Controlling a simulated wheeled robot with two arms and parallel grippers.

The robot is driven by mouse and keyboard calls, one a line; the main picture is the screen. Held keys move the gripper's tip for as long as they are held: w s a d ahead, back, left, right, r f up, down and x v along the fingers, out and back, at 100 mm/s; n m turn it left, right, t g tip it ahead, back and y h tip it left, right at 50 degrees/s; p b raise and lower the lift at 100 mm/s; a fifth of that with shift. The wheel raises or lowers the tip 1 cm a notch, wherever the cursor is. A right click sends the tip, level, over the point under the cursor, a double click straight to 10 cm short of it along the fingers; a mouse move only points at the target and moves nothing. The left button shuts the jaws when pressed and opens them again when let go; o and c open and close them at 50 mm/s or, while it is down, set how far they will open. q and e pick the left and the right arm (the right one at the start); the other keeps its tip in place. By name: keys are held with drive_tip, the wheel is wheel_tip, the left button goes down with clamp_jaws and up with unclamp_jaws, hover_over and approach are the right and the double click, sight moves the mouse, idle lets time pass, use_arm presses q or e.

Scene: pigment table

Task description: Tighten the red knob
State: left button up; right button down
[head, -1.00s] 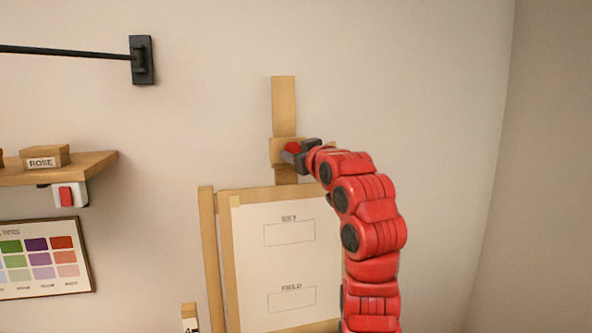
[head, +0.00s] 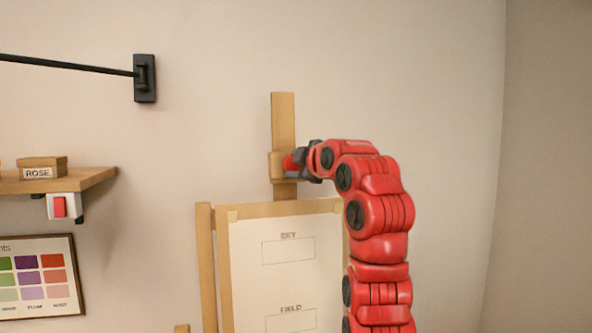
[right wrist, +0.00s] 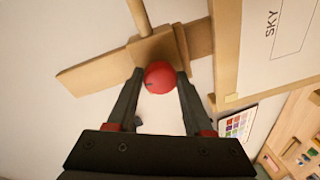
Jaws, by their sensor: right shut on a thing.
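The red knob (head: 290,163) sits on the wooden clamp block (head: 276,167) of the easel's upright mast (head: 283,120). In the right wrist view the round red knob (right wrist: 160,78) lies between the tips of the two dark fingers, in front of the wooden block (right wrist: 155,48). My right gripper (head: 300,163) is shut on the knob, reaching it from the right; it also shows in the right wrist view (right wrist: 160,85). The fingers hide part of the knob in the head view. My left gripper is not in view.
The easel board (head: 222,260) holds a white sheet (head: 285,215) marked SKY and FIELD, below the knob. A wooden shelf (head: 95,177) with a ROSE box (head: 42,168) and a red switch (head: 60,207) are at left. A black wall bar (head: 70,65) runs above.

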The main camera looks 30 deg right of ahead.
drive_tip(key=shift+n+b, duration=0.35)
drive_tip(key=shift+n, duration=1.05)
drive_tip(key=shift+g, duration=0.3)
drive_tip(key=shift+c, duration=1.6)
unclamp_jaws()
drive_tip(key=v, duration=1.7)
drive_tip(key=shift+s+a+p, duration=0.2)
drive_tip(key=shift+a+p, duration=0.05)
drive_tip(key=shift+p, duration=0.1)
